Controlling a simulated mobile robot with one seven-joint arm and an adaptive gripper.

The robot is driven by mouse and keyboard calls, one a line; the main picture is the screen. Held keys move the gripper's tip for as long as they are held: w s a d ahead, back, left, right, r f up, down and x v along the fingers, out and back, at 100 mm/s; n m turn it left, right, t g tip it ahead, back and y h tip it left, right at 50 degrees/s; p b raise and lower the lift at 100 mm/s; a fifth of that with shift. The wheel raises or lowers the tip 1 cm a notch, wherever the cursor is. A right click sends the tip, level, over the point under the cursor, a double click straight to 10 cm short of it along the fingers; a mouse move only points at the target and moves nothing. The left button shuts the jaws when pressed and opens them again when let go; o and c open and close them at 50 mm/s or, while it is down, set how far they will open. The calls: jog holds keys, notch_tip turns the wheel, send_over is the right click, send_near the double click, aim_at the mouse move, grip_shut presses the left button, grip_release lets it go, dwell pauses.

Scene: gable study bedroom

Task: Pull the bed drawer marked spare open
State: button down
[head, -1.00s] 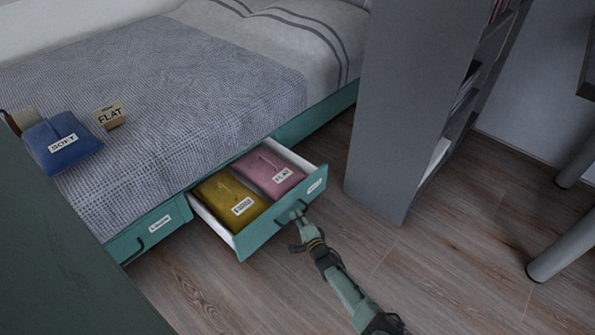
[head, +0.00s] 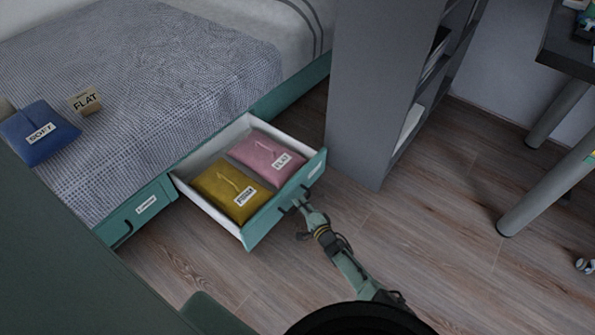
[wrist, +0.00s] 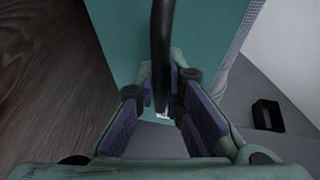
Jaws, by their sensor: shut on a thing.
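A teal drawer (head: 264,226) with white inner walls stands pulled out from under the bed, with a mustard bag (head: 217,190) and a pink bag (head: 256,152) lying in it. A small white label sits on its front, too small to read. My gripper (head: 302,203) is at the dark bar handle of this drawer. In the wrist view the handle (wrist: 161,45) runs between my gripper's fingers (wrist: 163,95), which are shut on it. A second teal drawer (head: 157,208) to the left is closed; its label is also unreadable.
On the bed (head: 150,90) lie a blue pouch (head: 30,145) marked SOFT and a small FLAT block (head: 86,101). A grey shelf unit (head: 370,90) stands right of the drawer. The wooden floor (head: 420,240) in front is clear; desk legs (head: 540,165) stand at right.

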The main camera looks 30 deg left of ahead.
jog(key=c, duration=1.7)
grip_release()
jog(key=shift+o, duration=0.2)
jog(key=v, duration=1.2)
